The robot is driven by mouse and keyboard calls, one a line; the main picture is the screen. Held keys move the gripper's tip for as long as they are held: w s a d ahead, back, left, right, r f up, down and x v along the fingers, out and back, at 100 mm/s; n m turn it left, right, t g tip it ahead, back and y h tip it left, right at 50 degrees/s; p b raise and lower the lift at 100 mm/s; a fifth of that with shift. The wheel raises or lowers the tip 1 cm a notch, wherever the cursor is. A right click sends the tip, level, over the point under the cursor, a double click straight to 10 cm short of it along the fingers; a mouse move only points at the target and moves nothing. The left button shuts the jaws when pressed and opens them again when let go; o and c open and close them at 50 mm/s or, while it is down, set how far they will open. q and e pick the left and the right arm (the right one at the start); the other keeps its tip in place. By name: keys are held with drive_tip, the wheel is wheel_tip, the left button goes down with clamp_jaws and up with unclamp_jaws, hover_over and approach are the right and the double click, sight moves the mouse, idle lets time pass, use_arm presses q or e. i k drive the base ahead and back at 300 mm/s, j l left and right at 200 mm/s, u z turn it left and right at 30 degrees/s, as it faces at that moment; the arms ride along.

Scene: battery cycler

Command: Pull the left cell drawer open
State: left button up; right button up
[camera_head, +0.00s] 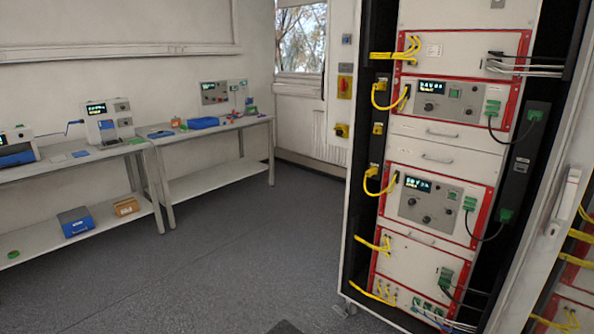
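A tall equipment rack (360,190) stands at the right with its front open. It holds red-framed instrument units and pale drawer fronts with bar handles. One pale drawer front (470,170) with a handle (437,158) sits between the upper and lower display units. Another handle (442,133) shows just above it, under the upper display unit. A third handle (420,238) shows below the lower display unit. All these fronts look flush with the rack. I cannot tell which one is the left cell drawer. Neither of my grippers is in view.
Yellow cables (380,183) and dark cables with green plugs (505,215) hang at the rack front. A door with a handle (565,200) and more red-framed units stand at far right. Benches (215,130) with instruments line the left wall. The grey floor (230,250) between is clear.

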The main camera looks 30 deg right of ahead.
sight(483, 168)
drive_tip(key=i+l+z, duration=0.15)
drive_tip(key=i+z, duration=0.15)
drive_tip(key=z, duration=0.2)
drive_tip(key=i+z, duration=0.25)
drive_tip(key=z, duration=0.25)
drive_tip(key=i+j+z, duration=0.1)
drive_tip(key=i+z, duration=0.2)
drive_tip(key=z, duration=0.2)
